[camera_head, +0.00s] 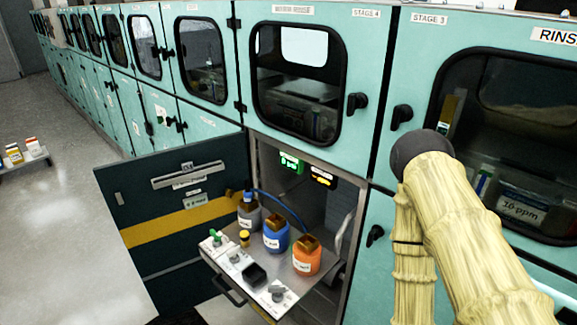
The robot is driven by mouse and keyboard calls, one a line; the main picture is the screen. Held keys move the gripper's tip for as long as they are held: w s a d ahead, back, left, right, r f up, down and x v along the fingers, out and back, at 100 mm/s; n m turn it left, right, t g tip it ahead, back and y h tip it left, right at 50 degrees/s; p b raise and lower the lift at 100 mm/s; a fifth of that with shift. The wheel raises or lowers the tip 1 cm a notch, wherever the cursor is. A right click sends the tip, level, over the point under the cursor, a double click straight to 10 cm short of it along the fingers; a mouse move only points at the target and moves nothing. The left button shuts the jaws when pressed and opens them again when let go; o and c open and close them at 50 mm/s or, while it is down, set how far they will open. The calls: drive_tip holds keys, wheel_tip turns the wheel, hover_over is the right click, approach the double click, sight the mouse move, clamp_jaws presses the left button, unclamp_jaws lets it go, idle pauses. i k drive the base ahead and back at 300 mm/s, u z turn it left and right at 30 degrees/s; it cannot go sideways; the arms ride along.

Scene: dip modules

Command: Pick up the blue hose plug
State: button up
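A blue hose (277,200) arches over the bottles on a pulled-out metal tray in the open lower compartment. Its left end meets a small blue plug (248,195) at the top of the grey bottle (249,217). Its right end drops behind the orange bottle (307,258), where I cannot make out how it ends. A blue bottle (276,236) stands between these two. My arm, in a yellow cover, is at the right, apart from the tray. My gripper is not in view.
The metal tray (228,272) also bears a small yellow-capped item (244,238), a green-topped fitting (216,238) and a black block (254,275). An open dark door (165,255) hangs at its left. Teal cabinets line the back.

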sight(248, 196)
drive_tip(key=u, duration=2.15)
drive_tip(key=k, duration=0.65)
drive_tip(key=z, duration=1.25)
drive_tip(key=i, duration=1)
